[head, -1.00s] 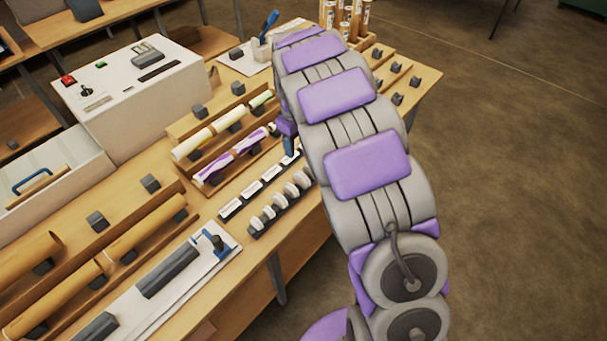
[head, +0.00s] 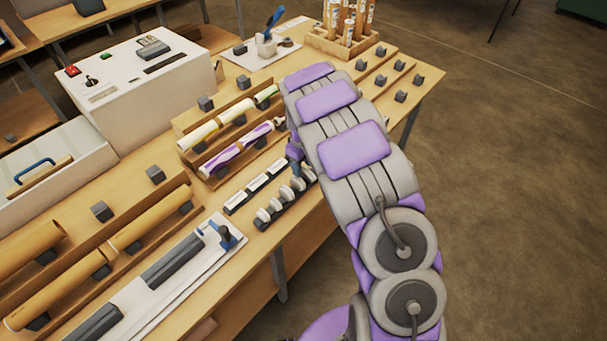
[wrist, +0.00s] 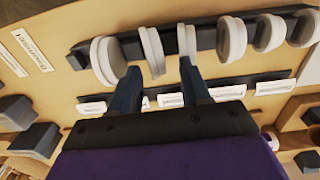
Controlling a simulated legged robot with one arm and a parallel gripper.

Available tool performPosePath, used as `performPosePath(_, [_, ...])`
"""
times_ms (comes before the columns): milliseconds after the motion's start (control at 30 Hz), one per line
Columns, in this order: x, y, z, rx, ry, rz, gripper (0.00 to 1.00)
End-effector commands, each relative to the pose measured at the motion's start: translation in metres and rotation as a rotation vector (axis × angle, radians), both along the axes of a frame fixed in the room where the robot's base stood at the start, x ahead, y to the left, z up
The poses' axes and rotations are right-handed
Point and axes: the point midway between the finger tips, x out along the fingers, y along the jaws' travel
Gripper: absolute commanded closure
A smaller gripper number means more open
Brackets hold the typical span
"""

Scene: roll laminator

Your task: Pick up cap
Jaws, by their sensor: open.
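Several white round caps (head: 275,204) stand in a row on a dark rack (head: 264,224) near the table's front edge. In the wrist view the row runs across the top, with one cap (wrist: 152,52) in the gap between my fingertips and another cap (wrist: 187,42) by the right fingertip. A wider, larger-looking cap (wrist: 106,62) is left of the left fingertip. My gripper (wrist: 159,72) is open with dark blue fingers, close to the caps. Whether it touches any is unclear. In the head view my arm hides most of the gripper.
A dark strip with white labels (head: 256,188) lies beside the caps. Behind it are wooden holders with a white and purple roll (head: 236,148) and a pale yellow roll (head: 215,130). A white machine (head: 135,85) stands at back left. Open floor lies right of the table.

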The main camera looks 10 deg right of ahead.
Motion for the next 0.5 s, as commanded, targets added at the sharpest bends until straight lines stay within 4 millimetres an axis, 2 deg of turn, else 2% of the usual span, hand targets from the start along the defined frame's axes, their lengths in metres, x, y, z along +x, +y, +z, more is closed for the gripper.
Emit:
performPosePath(33, [-0.005, -0.002, -0.022, 0.006, 0.023, -0.002, 0.50])
performPosePath(100, [-0.006, -0.004, -0.032, 0.010, 0.032, -0.002, 0.50])
performPosePath(200, [-0.007, -0.005, -0.040, 0.009, 0.044, -0.002, 0.50])
performPosePath(333, [-0.009, 0.001, -0.038, 0.002, 0.041, -0.001, 0.50])
performPosePath(367, [-0.010, 0.002, -0.037, 0.001, 0.041, -0.001, 0.60])
performPosePath(500, [-0.010, 0.008, -0.035, -0.004, 0.039, 0.000, 0.74])
